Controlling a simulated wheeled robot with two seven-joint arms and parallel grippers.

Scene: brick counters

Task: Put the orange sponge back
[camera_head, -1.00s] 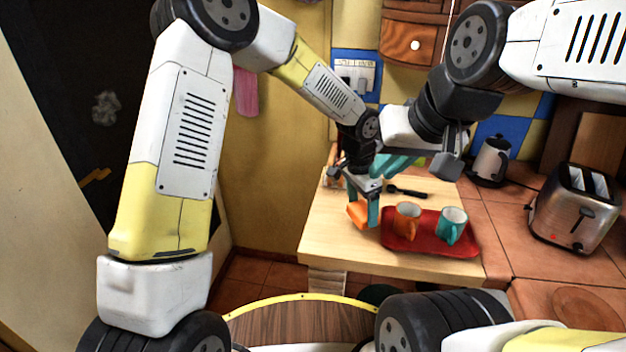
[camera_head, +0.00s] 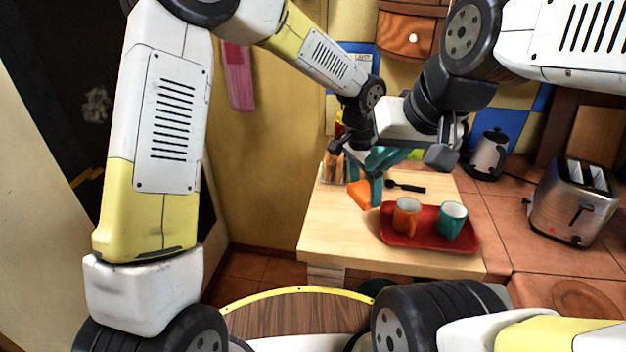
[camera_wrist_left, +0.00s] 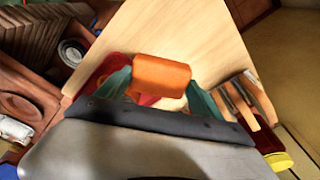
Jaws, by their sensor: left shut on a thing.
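The orange sponge (camera_head: 359,194) is held by my left gripper (camera_head: 376,190), above the light wooden board behind and left of the red tray. In the left wrist view the sponge (camera_wrist_left: 161,75) sits between the two teal fingers (camera_wrist_left: 160,88), which are shut on it. My right gripper (camera_head: 398,158) is above and right of the left one, partly hidden by arm links; its opening is unclear.
The red tray (camera_head: 425,239) bears an orange mug (camera_head: 406,216) and a teal mug (camera_head: 451,220). A black spoon-like utensil (camera_head: 407,187) lies behind it. A wooden rack (camera_wrist_left: 248,98) and a yellow-lidded jar (camera_wrist_left: 277,160) stand nearby. A toaster (camera_head: 573,205) and kettle (camera_head: 488,155) are right.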

